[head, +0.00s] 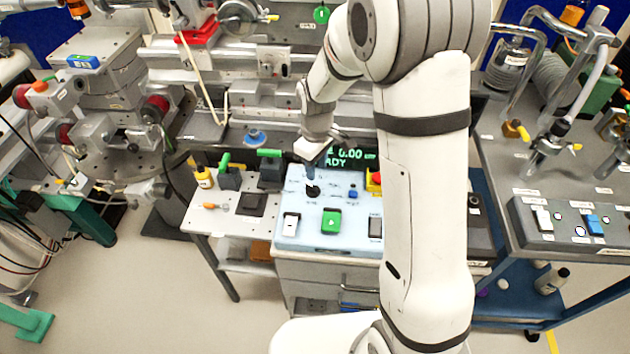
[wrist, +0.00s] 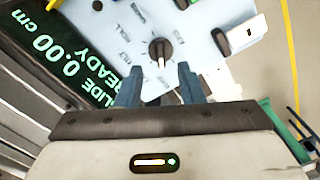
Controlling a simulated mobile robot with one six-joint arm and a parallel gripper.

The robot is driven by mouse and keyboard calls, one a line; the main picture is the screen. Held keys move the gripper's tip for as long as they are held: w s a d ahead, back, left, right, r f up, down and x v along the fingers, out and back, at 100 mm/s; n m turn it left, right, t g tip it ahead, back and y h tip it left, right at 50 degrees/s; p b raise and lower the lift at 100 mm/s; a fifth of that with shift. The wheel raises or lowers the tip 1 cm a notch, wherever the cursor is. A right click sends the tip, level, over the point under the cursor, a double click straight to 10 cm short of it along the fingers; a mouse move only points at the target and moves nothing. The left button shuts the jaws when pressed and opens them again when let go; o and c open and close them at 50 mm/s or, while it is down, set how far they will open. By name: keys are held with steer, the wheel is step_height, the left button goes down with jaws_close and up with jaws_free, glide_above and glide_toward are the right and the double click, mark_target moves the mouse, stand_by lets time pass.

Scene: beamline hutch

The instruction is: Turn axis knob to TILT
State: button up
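The axis knob (wrist: 160,50) is a round dark dial with a white pointer line, on a light blue control panel (wrist: 205,40). In the wrist view its line points down the picture, towards my gripper. The small labels around it are mostly too blurred to read; one looks like ROLL. My gripper (wrist: 157,68) is open, its two blue fingers apart, tips left and right of the knob's lower end. I see no contact. In the head view my gripper (head: 311,172) is just above the knob (head: 313,190). The display (wrist: 62,60) reads SLIDE, 0.00 cm, READY.
The panel also carries a green switch (head: 331,222), a white switch (head: 290,224), a dark switch (head: 375,228), a blue button (head: 352,192) and a red stop button (head: 376,178). Green-handled blocks (head: 270,168) stand to its left. My arm hides the panel's right side.

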mark_target(316, 188)
step_height(316, 188, down, 8)
steer(key=shift+r+p, duration=0.1)
steer(key=shift+p, duration=0.35)
jaws_close()
